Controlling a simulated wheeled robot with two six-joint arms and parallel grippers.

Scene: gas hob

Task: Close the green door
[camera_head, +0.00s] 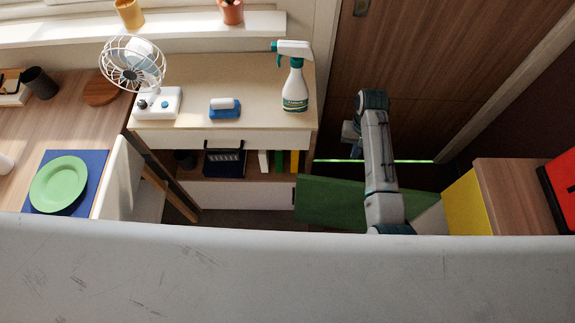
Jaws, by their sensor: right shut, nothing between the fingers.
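The green door (335,202) stands swung out in the low space between the sideboard and the right-hand cabinet. Its lower part is cut off by my pale body in front, and my right arm crosses over it. Which edge is hinged cannot be told. My right gripper (350,133) is at the far end of that arm, beyond the door and above the floor near the brown wall panels. It is shut and empty, apart from the door in the picture. My left gripper is not in view.
A sideboard (255,78) carries a fan (157,100), a blue-and-white brush (225,108) and a spray bottle (296,88) near its right edge. A yellow-sided cabinet (465,203) stands right of my arm. A green plate (58,184) lies on the left counter.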

